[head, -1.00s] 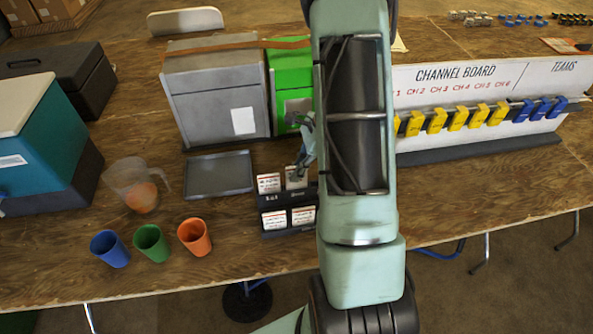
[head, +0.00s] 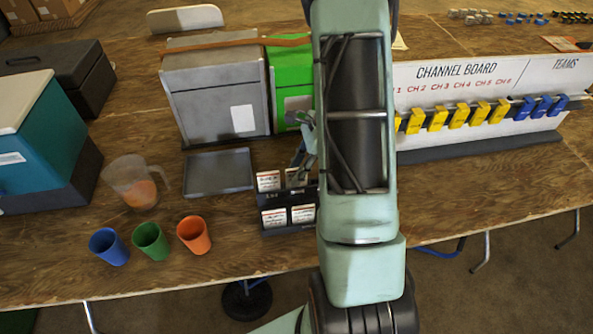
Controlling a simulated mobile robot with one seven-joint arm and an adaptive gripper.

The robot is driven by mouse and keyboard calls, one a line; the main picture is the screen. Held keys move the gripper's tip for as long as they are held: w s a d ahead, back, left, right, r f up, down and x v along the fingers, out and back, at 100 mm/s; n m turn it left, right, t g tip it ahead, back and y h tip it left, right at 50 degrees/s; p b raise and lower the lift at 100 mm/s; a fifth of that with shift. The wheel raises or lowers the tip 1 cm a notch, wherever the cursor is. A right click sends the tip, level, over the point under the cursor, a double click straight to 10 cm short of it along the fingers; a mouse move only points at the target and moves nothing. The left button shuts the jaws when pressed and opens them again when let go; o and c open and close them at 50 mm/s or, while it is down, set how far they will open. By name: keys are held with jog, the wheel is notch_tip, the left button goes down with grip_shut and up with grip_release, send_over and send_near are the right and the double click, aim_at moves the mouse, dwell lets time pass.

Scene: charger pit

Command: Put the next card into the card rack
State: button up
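The black card rack (head: 289,229) stands on the wooden table, left of my arm. A white card with red print (head: 268,181) sits in its upper left place. Two more cards show in the lower row, a left one (head: 273,219) and a right one (head: 303,214). My gripper (head: 299,165) points down at the upper right place of the rack, partly hidden by my arm. A small pale patch shows by the fingertips; I cannot tell whether it is a card. The finger gap is too small to make out.
An empty grey tray (head: 218,174) lies left of the rack. A grey box (head: 215,95) and a green box (head: 287,80) stand behind it. A clear jug (head: 133,183) and three cups (head: 150,243) are further left. The channel board (head: 470,100) stands right.

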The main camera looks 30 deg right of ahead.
jog(key=v, duration=1.2)
jog(key=shift+a, duration=0.1)
